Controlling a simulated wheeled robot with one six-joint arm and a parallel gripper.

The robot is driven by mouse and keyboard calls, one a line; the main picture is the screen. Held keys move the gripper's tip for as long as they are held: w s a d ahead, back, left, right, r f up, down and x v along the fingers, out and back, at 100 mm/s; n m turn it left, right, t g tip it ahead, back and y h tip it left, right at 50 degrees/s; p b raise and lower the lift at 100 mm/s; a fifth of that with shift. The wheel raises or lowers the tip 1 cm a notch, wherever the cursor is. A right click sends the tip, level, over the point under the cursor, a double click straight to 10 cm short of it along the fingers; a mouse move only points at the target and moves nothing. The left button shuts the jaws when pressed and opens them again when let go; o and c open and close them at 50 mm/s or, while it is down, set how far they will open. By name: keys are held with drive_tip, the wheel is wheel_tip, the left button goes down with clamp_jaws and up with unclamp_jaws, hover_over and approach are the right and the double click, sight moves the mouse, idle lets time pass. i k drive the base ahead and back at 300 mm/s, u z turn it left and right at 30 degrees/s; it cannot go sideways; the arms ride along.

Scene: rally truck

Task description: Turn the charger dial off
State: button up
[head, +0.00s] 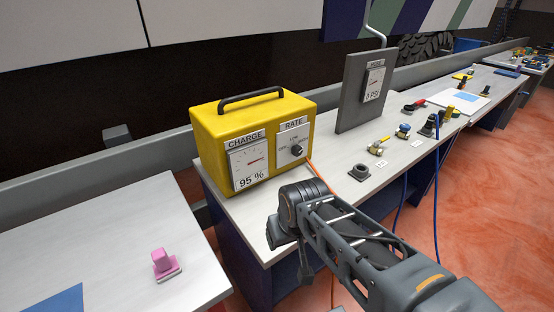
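The yellow charger box (215,125) with a black carry handle stands on the near end of the white bench. Its front has a RATE panel (293,131) with a small round black dial (297,151). My gripper (290,250) is at the end of my dark grey arm, below and in front of the dial, apart from the charger. Its fingers do not show clearly.
An orange cable runs from the charger's right side. A grey panel with a pressure gauge (373,85) stands to the right, with valves and fittings (403,131) beyond. A pink block (163,262) sits on the left table (110,230). A gap separates the two surfaces.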

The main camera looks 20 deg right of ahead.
sight(297, 150)
drive_tip(key=k, duration=0.5)
drive_tip(key=z, duration=1.3)
drive_tip(key=i, duration=0.85)
drive_tip(key=u, duration=2.05)
